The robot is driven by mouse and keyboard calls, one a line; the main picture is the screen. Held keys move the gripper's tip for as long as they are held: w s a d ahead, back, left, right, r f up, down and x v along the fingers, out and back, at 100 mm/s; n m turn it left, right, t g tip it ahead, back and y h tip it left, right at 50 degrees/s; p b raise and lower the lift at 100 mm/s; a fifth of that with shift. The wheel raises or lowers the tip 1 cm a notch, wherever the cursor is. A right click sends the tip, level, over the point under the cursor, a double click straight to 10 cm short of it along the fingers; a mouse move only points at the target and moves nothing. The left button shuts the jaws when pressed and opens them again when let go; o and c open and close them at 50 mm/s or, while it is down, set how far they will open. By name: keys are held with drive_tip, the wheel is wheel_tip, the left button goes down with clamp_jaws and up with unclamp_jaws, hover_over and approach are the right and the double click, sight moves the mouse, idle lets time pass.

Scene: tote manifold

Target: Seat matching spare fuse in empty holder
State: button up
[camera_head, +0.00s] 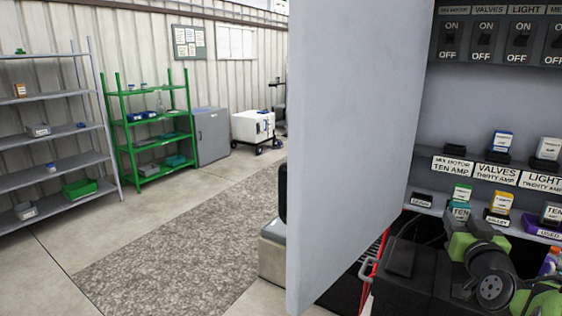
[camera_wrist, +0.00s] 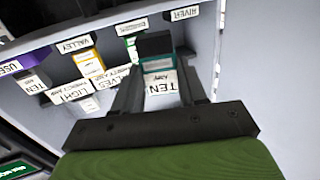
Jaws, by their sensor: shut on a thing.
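My gripper (camera_wrist: 158,92) is shut on a teal fuse (camera_wrist: 158,68) with a white label reading TEN AMP. A black block shows at the fuse's far end in the wrist view. The held fuse (camera_head: 460,211) also shows in the head view, in front of the lower shelf and apart from the upper row. The MIX MOTOR TEN AMP label (camera_head: 453,166) marks the upper row's left place, where no fuse shows above it. The VALVES place holds a blue and white fuse (camera_head: 502,141); the LIGHT place holds a white one (camera_head: 549,148).
The lower shelf bears a green spare (camera_head: 462,190), a yellow spare (camera_head: 502,202) and a grey one (camera_head: 552,212). A purple tray (camera_head: 540,229) is at its right. ON/OFF switches (camera_head: 484,38) line the top. A large grey door (camera_head: 350,130) stands open at the left.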

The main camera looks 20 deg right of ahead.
drive_tip(key=w+a+f+n+g+y, duration=0.2)
drive_tip(key=a+f+n+y, duration=0.6)
drive_tip(key=a+f+y, duration=0.4)
drive_tip(key=w+a+f+n+g+y, duration=0.1)
drive_tip(key=a+f+n+y, duration=0.7)
drive_tip(key=a+f, duration=1)
drive_tip(key=a+g+y, duration=0.1)
drive_tip(key=a+y, duration=0.2)
drive_tip(key=a, duration=0.4)
drive_tip(key=shift+w+f+n+g+y, duration=0.35)
drive_tip(key=shift+f+n+g+y, duration=0.05)
drive_tip(key=shift+r, duration=0.1)
